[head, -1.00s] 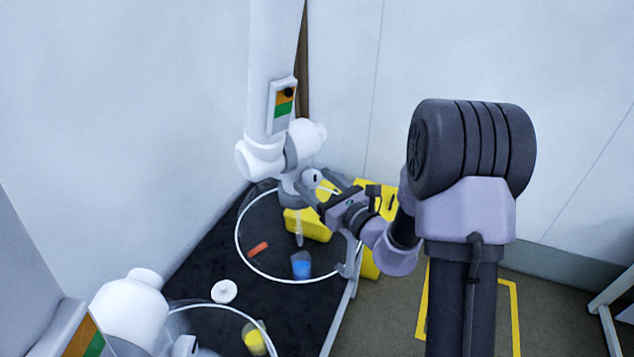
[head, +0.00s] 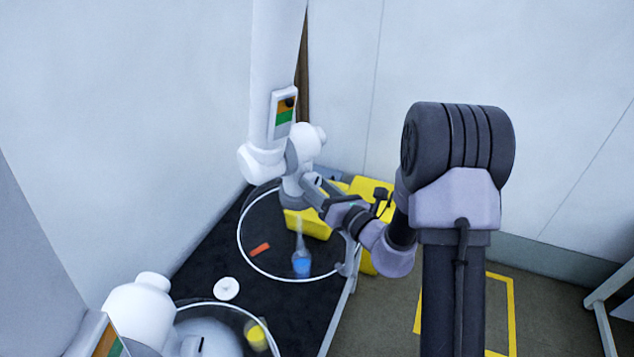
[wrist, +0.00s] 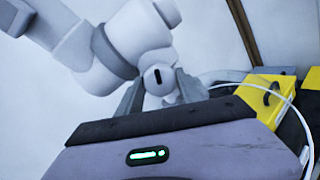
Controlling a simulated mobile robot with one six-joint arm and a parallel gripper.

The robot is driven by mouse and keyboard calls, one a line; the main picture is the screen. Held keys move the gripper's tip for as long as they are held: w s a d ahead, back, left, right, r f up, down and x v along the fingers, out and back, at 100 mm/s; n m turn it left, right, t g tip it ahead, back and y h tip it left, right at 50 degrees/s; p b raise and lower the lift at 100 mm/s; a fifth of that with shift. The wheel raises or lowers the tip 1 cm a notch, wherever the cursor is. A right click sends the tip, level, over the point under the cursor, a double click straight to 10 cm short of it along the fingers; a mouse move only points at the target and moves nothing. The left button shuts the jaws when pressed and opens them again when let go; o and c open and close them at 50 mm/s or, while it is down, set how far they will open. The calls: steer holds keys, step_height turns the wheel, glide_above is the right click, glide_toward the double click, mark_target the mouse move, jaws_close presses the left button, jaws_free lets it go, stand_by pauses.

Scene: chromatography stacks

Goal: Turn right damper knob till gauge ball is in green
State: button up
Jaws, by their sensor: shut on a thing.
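The right damper knob (wrist: 157,78) is a pale round piece with a dark slot, on the side of the white extraction arm's joint. My gripper (wrist: 160,88) is shut on it, one grey finger on each side in the wrist view. In the head view my gripper (head: 312,187) reaches the joint from the right, and its fingers mostly hide the knob. The right gauge (head: 284,112) is a small panel on the white column, orange above and green below. Its dark ball (head: 290,103) sits in the orange part, above the green.
A clear round hood (head: 262,274) hangs below the joint, over an orange piece (head: 260,249) and a flask of blue liquid (head: 301,264). Yellow boxes (head: 370,190) stand behind my gripper. A second white extraction arm (head: 138,310) stands at lower left.

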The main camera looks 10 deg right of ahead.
steer(key=o, duration=1.4)
steer(key=b+v, duration=0.2)
steer(key=v, duration=1.1)
steer(key=shift+d+f, duration=0.1)
steer(key=shift+d, duration=0.05)
steer(key=p+v, duration=0.3)
steer(key=v, duration=0.1)
steer(key=shift+s, duration=0.25)
